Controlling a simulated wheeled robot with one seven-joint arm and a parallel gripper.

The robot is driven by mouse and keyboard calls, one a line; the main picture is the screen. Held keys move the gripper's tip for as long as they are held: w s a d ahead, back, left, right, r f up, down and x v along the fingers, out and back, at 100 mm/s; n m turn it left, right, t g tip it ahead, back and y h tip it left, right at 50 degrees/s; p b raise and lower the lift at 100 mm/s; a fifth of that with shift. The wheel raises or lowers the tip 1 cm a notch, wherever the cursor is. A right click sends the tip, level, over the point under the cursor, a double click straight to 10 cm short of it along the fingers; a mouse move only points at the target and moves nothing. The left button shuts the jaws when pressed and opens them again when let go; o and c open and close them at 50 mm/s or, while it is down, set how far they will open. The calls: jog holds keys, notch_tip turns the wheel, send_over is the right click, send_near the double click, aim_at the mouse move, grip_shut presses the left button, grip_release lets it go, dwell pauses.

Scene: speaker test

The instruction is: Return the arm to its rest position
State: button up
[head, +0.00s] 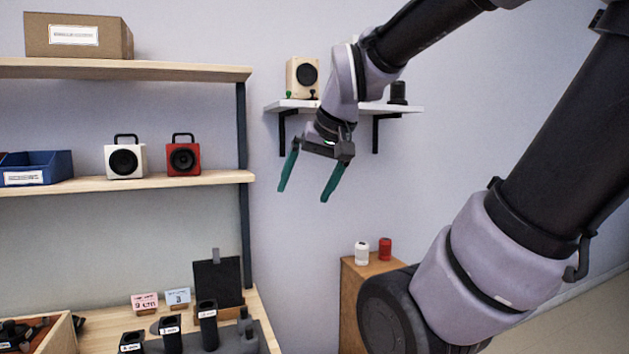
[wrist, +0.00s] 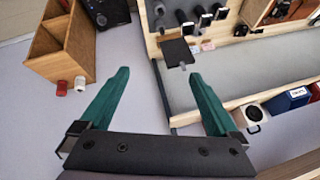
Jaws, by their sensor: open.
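My gripper (head: 304,192) is open and empty, with its two green fingers spread apart. In the head view it hangs in the air in front of the wall, just below the white wall shelf (head: 275,106) and right of the wooden shelving. My arm comes in from the upper right and bends down to it. In the wrist view the gripper's green fingers (wrist: 158,92) frame the shelving edge and a strip of wall, with nothing between them.
A beige speaker (head: 302,76) and a dark object (head: 398,92) stand on the wall shelf. White (head: 125,161) and red (head: 184,159) speakers and a blue bin (head: 38,168) sit on the middle shelf. A wooden cabinet (head: 350,300) bears white and red cylinders. Wall space below the gripper is free.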

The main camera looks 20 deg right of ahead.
jog(key=shift+s+d+r+m+t, duration=0.2)
jog(key=shift+s+r+m, duration=0.15)
jog(key=shift+s, duration=0.2)
jog(key=shift+s+d+r+m+t, duration=0.15)
jog(key=shift+s+r+m+t, duration=0.15)
jog(key=shift+s, duration=0.25)
